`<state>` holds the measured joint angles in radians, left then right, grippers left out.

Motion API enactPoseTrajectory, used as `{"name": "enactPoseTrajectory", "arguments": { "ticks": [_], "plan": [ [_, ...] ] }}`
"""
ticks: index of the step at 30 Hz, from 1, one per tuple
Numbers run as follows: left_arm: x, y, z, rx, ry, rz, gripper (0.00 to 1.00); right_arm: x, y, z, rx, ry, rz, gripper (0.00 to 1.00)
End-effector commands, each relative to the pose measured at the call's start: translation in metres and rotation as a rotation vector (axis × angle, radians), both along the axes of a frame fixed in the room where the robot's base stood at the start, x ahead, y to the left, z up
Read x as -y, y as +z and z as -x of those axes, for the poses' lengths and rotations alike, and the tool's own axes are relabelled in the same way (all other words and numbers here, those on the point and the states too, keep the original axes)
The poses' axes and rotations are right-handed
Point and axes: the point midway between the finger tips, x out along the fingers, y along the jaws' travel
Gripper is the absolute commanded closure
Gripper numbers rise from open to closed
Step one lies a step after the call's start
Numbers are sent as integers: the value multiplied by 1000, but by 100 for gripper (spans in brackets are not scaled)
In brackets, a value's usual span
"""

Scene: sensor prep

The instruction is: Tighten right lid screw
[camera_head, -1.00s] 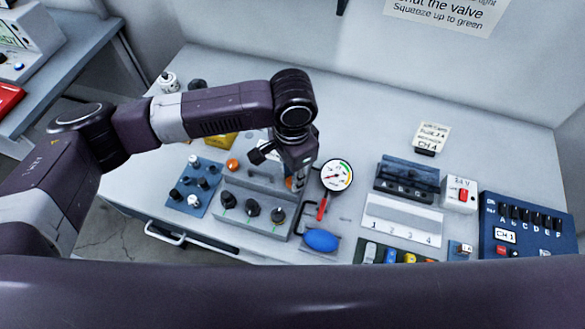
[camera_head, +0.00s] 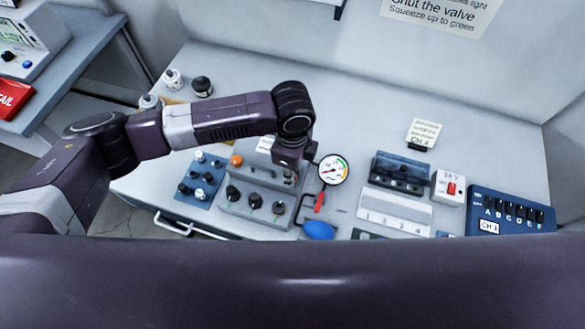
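A grey box (camera_head: 228,207) with several black knobs on its front and a raised back part stands left of centre on the bench. My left gripper (camera_head: 290,181) points down over the right end of the box's raised part. It is small and dark, and its fingertips merge with what is below, so I cannot tell whether it is open or holds anything. The right lid screw cannot be made out; the gripper covers that end. An orange knob (camera_head: 237,160) shows at the left end. My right gripper is out of view.
A blue knob panel (camera_head: 200,180) stands to the left. The back of the bench is mostly clear.

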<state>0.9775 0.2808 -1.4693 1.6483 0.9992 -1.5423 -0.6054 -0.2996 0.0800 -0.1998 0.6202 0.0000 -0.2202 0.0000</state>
Motion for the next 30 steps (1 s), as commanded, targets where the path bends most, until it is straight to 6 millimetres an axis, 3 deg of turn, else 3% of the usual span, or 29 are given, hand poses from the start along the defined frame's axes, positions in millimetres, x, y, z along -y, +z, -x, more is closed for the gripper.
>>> {"name": "enactPoseTrajectory", "arguments": {
  "ticks": [12,30],
  "plan": [
    [-1,1,0,0,-396,-3,100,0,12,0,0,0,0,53],
    [-2,0,-1,3,-966,-4,100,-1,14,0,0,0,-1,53]
  ]
}}
